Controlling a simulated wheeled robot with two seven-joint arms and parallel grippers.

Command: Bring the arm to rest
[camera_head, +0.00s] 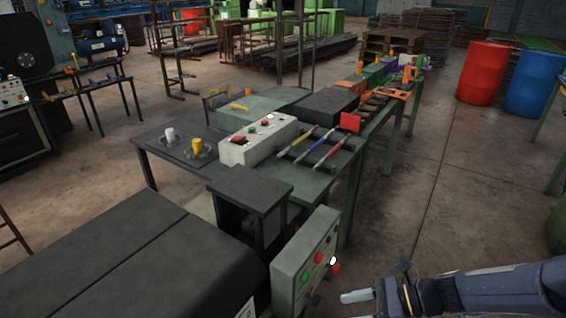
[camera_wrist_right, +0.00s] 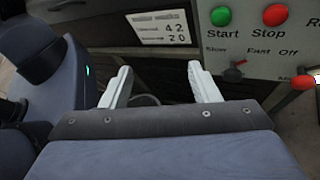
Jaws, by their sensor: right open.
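My right gripper (camera_head: 358,297) shows at the bottom right of the head view, with its arm (camera_head: 490,285) coming in from the right edge. It is beside the grey control box (camera_head: 306,245) and appears apart from it. In the right wrist view the two pale fingers of the gripper (camera_wrist_right: 162,85) are spread with nothing between them. Beyond them is the box's panel with a green Start button (camera_wrist_right: 221,16), a red Stop button (camera_wrist_right: 275,14) and a small dark switch (camera_wrist_right: 234,72) under Slow, Fast and Off labels. My left gripper is not in view.
A red knob (camera_wrist_right: 302,82) sticks out at the panel's lower right. A dark flat-topped machine (camera_head: 120,265) fills the head view's lower left. A workbench (camera_head: 305,185) with colored-handled tools stands behind the box. Floor (camera_head: 430,190) is clear to the right.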

